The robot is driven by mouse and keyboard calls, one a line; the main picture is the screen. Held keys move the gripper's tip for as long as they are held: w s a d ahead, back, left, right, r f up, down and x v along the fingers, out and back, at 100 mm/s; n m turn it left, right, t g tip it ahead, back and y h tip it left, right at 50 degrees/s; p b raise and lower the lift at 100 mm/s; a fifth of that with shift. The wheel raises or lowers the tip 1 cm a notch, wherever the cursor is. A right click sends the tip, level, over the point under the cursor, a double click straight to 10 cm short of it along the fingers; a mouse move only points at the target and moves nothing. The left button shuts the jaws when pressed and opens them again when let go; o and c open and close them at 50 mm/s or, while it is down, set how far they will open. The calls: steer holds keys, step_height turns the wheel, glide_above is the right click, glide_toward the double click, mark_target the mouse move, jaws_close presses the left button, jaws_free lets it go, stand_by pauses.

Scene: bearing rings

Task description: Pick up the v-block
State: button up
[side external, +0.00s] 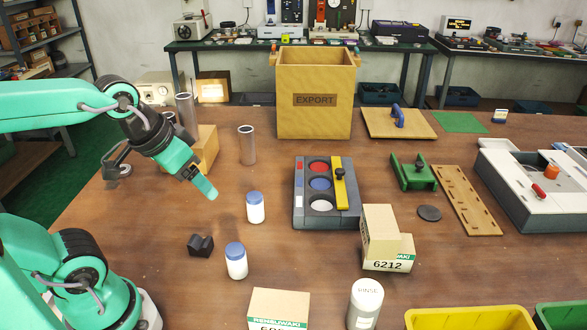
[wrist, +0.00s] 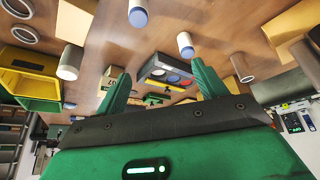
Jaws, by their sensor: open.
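The v-block is a small black block with a notch in its top (side external: 201,245), standing on the wooden table in the side external view. I cannot make it out in the wrist view. My gripper (side external: 207,190) is above the table, higher in the picture than the v-block and apart from it, tilted down to the right. In the wrist view its two green fingers (wrist: 163,82) are spread with nothing between them that they touch.
Two white bottles with blue caps (side external: 255,208) (side external: 236,261) stand right of the v-block. Steel cylinders (side external: 247,146) and a wooden block stand behind. A grey tray with coloured discs (side external: 299,212) and boxes (side external: 381,238) lie farther right.

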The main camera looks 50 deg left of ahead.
steer(key=w+a+f+n+g, duration=0.2)
steer(key=a+f+n+g, duration=0.15)
steer(key=f, duration=0.45)
steer(key=n+g, duration=0.2)
steer(key=n, duration=0.1)
glide_above(201, 245)
steer(key=f, duration=0.7)
steer(key=shift+a+f, duration=0.25)
steer(key=shift+f, duration=0.1)
steer(key=shift+f, duration=1.3)
steer(key=shift+f, duration=0.1)
steer(key=shift+d+f, duration=0.1)
steer(key=shift+f, duration=2.4)
